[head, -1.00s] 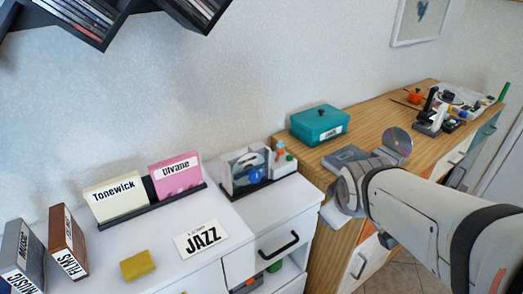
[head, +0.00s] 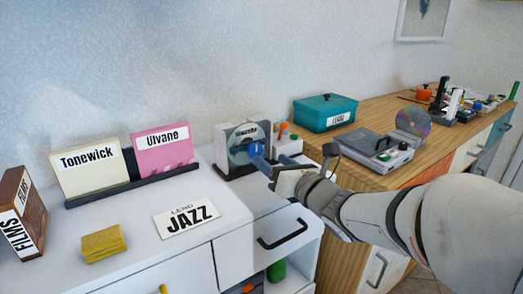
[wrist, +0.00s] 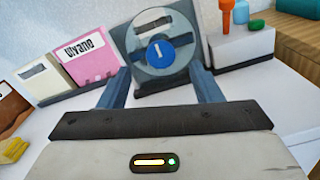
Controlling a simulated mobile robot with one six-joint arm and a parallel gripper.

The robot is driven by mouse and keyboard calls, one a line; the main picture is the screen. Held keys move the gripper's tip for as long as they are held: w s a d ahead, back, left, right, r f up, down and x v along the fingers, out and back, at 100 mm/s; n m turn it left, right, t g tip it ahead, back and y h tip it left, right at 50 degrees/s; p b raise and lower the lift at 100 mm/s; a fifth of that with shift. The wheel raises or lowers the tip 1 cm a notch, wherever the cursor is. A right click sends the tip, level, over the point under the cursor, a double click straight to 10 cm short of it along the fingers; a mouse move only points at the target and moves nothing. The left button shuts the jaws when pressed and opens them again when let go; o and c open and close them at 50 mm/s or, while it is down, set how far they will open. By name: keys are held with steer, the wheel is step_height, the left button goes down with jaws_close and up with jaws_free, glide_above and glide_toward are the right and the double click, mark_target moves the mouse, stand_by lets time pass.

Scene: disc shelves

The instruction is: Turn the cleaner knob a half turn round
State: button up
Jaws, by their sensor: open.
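The disc cleaner (head: 233,133) is a dark upright unit with a disc on its face, at the back of the white cabinet. Its round blue knob (wrist: 161,54) sits at the disc's middle in the wrist view, with a short white mark that looks close to upright, leaning slightly. In the head view the knob (head: 255,149) is partly hidden by my gripper. My gripper (wrist: 161,84) is open and empty. Its two blue-grey fingers point at the cleaner, one on each side of the knob in the picture, and seem short of it. My gripper (head: 275,163) also shows in the head view.
A white holder (wrist: 242,48) with orange and blue bottles stands close to the cleaner's right. The pink Ulvane sleeve (wrist: 89,52) and cream Tonewick sleeve (wrist: 40,77) stand left. A JAZZ card (head: 187,216) and yellow block (head: 103,244) lie in front. A grey player (head: 375,150) is right.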

mark_target(257, 150)
steer(key=x, duration=0.6)
steer(key=shift+w+a, duration=0.1)
steer(key=shift+a, duration=0.05)
steer(key=c, duration=1)
